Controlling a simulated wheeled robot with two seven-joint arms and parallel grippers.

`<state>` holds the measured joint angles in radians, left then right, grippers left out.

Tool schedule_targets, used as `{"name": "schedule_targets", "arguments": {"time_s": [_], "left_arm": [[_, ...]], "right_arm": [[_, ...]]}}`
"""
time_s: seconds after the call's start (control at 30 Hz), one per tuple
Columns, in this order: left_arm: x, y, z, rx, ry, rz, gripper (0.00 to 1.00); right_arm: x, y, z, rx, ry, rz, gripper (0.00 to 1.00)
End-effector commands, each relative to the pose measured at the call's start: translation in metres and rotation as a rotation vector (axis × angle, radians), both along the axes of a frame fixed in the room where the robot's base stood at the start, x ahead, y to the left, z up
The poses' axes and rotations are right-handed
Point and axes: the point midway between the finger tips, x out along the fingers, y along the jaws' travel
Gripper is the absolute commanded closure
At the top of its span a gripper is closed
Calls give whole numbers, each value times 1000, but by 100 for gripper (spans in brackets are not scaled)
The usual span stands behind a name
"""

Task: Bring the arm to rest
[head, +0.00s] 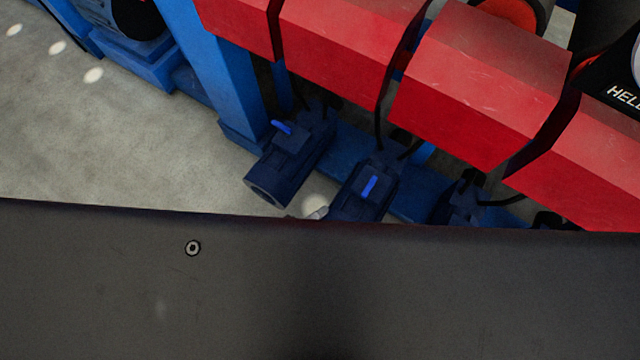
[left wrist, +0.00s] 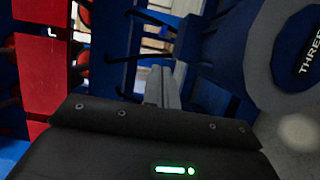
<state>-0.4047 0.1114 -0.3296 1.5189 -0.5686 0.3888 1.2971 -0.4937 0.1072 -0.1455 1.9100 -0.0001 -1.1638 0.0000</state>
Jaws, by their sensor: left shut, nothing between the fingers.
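My left gripper (left wrist: 163,88) shows in the left wrist view as grey fingers beyond the dark wrist housing with a green light. The fingers are together and hold nothing. The rest of my left arm is hidden there. My right gripper is in neither view.
Red box-shaped covers (head: 480,85) run across the upper right, above dark blue motor-like units (head: 368,188). A blue post (head: 215,65) stands left of them. Bare concrete floor (head: 130,135) lies at left. A large blue rounded part (left wrist: 275,60) is close at right in the wrist view.

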Motion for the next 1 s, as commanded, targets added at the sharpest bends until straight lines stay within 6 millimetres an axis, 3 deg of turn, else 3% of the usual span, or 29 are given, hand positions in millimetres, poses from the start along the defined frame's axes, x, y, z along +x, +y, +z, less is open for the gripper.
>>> {"name": "schedule_targets", "arguments": {"time_s": [0.37, 0.47, 0.57, 0.67, 0.8, 1.0], "left_arm": [[0, 0, -1, 22, -20, -1, 100], [-1, -1, -19, 174, -55, -21, 100], [6, 11, -48, 468, -107, -54, 100], [16, 42, -77, 822, -139, -111, 100], [15, 104, -104, 1248, -93, -256, 100], [-11, 182, -106, 1556, 80, -479, 100]], "right_arm": [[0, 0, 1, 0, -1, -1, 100], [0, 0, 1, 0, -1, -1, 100], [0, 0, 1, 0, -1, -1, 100], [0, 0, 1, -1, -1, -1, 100], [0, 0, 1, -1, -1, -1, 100], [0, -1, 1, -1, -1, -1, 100]]}}
